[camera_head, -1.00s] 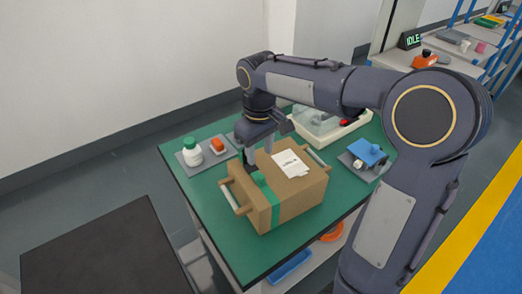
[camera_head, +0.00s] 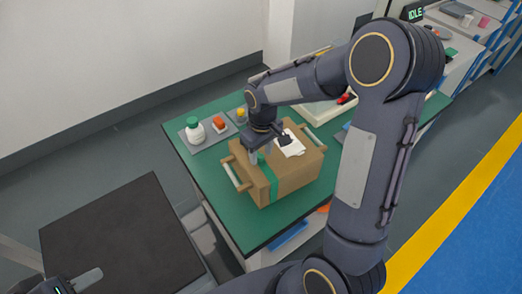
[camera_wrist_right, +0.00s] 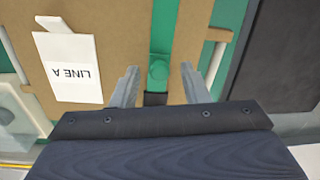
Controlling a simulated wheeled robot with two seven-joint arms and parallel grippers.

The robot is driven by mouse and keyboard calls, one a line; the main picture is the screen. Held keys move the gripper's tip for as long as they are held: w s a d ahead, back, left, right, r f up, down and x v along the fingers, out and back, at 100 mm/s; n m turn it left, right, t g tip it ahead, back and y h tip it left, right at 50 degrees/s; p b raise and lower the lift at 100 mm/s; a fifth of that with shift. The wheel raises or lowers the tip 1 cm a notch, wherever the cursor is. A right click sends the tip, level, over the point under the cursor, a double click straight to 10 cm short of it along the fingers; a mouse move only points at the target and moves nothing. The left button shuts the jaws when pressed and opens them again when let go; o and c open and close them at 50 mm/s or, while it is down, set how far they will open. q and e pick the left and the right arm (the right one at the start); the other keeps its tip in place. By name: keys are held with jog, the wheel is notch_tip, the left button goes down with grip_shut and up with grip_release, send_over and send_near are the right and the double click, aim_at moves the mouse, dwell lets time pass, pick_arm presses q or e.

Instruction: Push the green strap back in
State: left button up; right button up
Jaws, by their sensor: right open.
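The green strap (camera_head: 269,173) runs over the end of a brown carton (camera_head: 293,184) on the green table. In the head view my right gripper (camera_head: 259,155) partly covers the strap. My left gripper (camera_head: 80,283) is partly cut off at the lower left, away from the carton.
A white label reading LINE A (camera_wrist_right: 74,68) lies on the carton. Pale bar handles (camera_head: 235,175) are at its ends. A grey tray (camera_head: 206,139) with a green-capped white bottle (camera_head: 195,130) stands behind left. A dark flat surface (camera_head: 120,235) is at left.

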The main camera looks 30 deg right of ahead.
grip_shut()
dwell(0.3)
jog(key=shift+w, duration=0.6)
grip_release()
jog(key=shift+r, duration=0.1)
